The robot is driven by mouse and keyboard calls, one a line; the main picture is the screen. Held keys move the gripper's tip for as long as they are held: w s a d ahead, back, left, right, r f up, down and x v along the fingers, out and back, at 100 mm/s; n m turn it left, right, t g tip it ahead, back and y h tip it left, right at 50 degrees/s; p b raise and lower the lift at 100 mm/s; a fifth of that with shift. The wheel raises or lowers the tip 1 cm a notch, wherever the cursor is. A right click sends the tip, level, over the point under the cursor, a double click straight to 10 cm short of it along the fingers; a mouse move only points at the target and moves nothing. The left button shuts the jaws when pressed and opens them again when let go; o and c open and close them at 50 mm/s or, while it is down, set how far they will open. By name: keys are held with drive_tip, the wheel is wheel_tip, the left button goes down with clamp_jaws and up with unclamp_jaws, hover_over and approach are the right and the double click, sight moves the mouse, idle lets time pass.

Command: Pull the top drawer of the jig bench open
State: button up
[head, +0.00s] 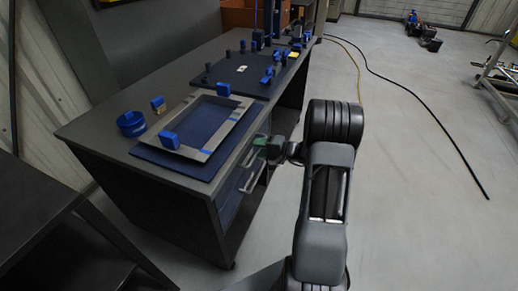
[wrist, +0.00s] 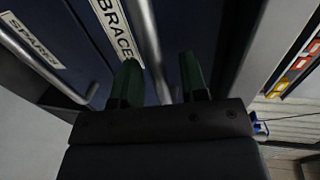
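The jig bench (head: 95,137) stands left of centre in the head view, with dark blue drawer fronts (head: 230,207) on its right side. My gripper (head: 268,148) is at the upper part of these drawers, beside the bench top edge. In the wrist view, my gripper (wrist: 158,82) has its two green-tipped fingers apart. A grey bar handle (wrist: 150,45) on a drawer front labelled "BRACE..." (wrist: 115,25) runs between the fingers; I cannot tell whether they touch it. A second drawer front carries a "SPARES" label (wrist: 35,40). A lower bar handle shows in the head view (head: 252,179).
On the bench top are a grey frame (head: 236,116), a blue round container (head: 131,124) and several blue blocks. A dark table (head: 35,205) stands at the left front. The floor to the right is mostly clear, with a black cable (head: 425,110) across it.

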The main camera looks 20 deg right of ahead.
drive_tip(key=shift+w+a, duration=0.2)
clamp_jaws()
idle(0.4)
